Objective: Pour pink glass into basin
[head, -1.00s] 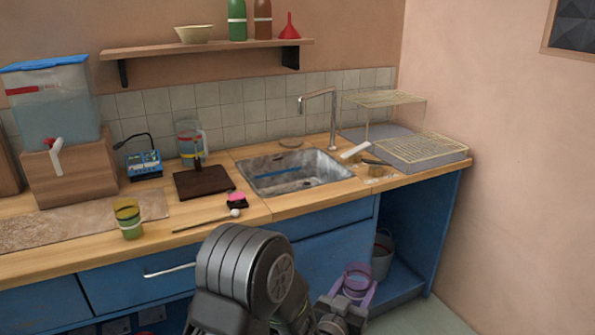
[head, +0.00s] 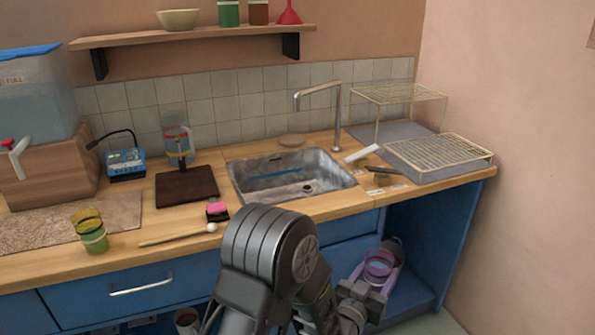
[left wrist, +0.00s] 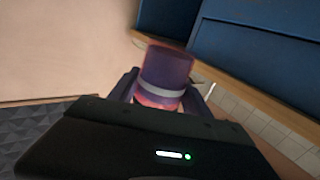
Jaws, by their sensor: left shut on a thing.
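The pink glass (head: 378,264) is a see-through pink-purple tumbler. My left gripper (head: 374,281) is shut on it, in front of the open bay under the counter and below counter height. In the left wrist view the glass (left wrist: 165,72) shows purple with a pale band, between the fingers. I cannot tell whether it holds anything. The basin, a grey metal sink (head: 240,188), is set in the counter, up and left of the glass in the head view. A blue stick lies in it. My right gripper is not in view.
A tap (head: 337,115) stands behind the sink. A wire rack (head: 440,152) is to its right. A yellow-green cup (head: 92,235), a beater (head: 180,236) and a dark board (head: 187,187) are on the left. The counter's front edge lies between glass and sink.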

